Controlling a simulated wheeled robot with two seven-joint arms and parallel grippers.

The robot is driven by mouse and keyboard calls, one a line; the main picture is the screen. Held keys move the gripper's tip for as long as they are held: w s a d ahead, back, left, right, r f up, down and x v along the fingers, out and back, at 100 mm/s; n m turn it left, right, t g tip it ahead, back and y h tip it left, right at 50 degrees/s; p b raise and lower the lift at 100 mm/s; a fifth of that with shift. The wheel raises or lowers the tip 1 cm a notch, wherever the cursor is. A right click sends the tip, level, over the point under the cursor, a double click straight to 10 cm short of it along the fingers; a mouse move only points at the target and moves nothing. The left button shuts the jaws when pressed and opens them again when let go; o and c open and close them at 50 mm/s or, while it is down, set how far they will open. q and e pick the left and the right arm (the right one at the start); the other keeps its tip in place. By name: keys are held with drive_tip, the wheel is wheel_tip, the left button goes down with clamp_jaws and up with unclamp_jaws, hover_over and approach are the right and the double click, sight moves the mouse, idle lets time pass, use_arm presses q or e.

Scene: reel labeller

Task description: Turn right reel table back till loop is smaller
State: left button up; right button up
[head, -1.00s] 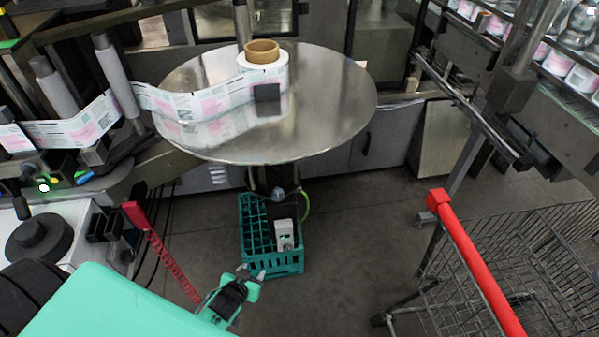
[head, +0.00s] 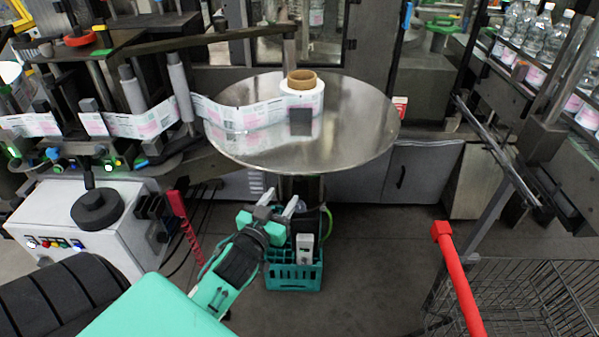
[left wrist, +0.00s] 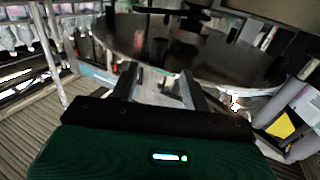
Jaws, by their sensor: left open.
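The right reel table (head: 350,142) is a round, shiny metal disc in the middle of the head view. A white label reel with a brown core (head: 302,80) stands on it. The label web (head: 240,117) runs left from the reel in a slack curve across the table to the grey rollers (head: 180,86). My left gripper (head: 279,205) is open and empty, in front of and below the table's near edge. In the left wrist view the dark table (left wrist: 190,45) lies beyond the open fingers (left wrist: 157,85). My right gripper is not in view.
A teal crate (head: 293,278) stands on the floor under the table. A white control box (head: 75,225) with a black knob is at left. A red-handled cart (head: 458,280) stands at right. Floor between crate and cart is clear.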

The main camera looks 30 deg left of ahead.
sight(297, 178)
use_arm(q)
drive_tip(key=w+p, duration=0.1)
drive_tip(key=w, duration=0.2)
drive_tip(key=w+a+p, duration=0.1)
drive_tip(key=w, duration=0.3)
drive_tip(key=w+p, duration=0.1)
drive_tip(key=w, duration=0.2)
drive_tip(key=shift+w+a, duration=0.25)
clamp_jaws()
drive_tip(key=shift+w, duration=0.1)
